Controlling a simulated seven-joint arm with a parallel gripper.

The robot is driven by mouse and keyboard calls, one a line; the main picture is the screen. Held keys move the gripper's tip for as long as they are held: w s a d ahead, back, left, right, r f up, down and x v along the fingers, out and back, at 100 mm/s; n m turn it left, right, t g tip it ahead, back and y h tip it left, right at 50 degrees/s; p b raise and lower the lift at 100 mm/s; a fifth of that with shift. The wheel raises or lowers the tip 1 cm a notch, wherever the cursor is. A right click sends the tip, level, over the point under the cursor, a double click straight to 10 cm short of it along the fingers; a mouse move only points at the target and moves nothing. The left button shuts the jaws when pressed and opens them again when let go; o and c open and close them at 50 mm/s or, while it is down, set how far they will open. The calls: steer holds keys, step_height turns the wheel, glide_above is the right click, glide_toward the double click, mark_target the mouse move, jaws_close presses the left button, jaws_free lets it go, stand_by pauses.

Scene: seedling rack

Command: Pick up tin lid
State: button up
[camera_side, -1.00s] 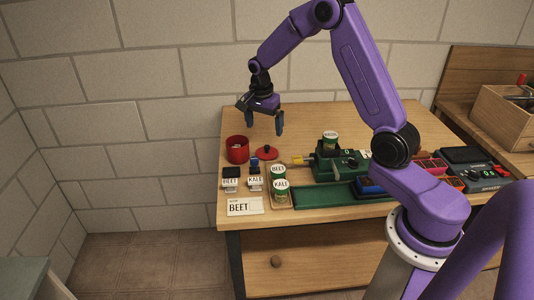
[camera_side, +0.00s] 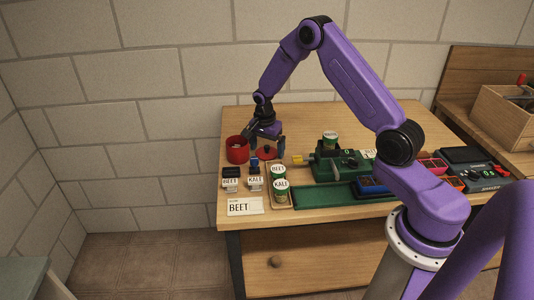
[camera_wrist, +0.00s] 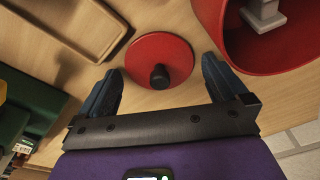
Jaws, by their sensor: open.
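The tin lid (camera_side: 267,153) is a flat red disc with a dark knob, lying on the wooden table right of the red tin. In the wrist view the lid (camera_wrist: 171,52) lies just beyond and between my fingertips, its black knob near the middle of the gap. My gripper (camera_side: 266,146) is low over the lid, pointing down. Its two blue fingers stand apart with nothing held, as the wrist view of my gripper (camera_wrist: 160,80) shows. I cannot tell the exact height left above the lid.
The open red tin (camera_side: 237,152) stands close left of the lid; a pale object is inside it. A wooden tray (camera_side: 281,206) with BEET and KALE cans, stamps, and a BEET card (camera_side: 245,206) lie in front. A green machine (camera_side: 335,165) stands to the right.

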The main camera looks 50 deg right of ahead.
steer(key=c, duration=0.9)
steer(key=shift+r, duration=0.15)
steer(key=shift+r, duration=0.6)
steer(key=s+a+r, duration=0.1)
steer(key=s+r, duration=0.2)
steer(key=s, duration=0.1)
steer(key=s+a+r, duration=0.1)
steer(key=s+r, duration=0.3)
steer(key=s+a+r, duration=0.1)
steer(key=s+r, duration=0.3)
steer(key=s, duration=0.1)
steer(key=shift+s+a+r, duration=0.1)
steer(key=shift+a+r, duration=0.1)
steer(key=shift+r, duration=0.05)
steer(key=w+a+r, duration=0.1)
steer(key=w+a, duration=0.1)
steer(key=w, duration=0.8)
steer(key=w+a, duration=0.2)
steer(key=w, duration=0.7)
steer(key=shift+w+a+f, duration=0.1)
steer(key=shift+f, duration=1.5)
steer(key=shift+w+a+f, duration=0.1)
steer(key=shift+f, duration=1.5)
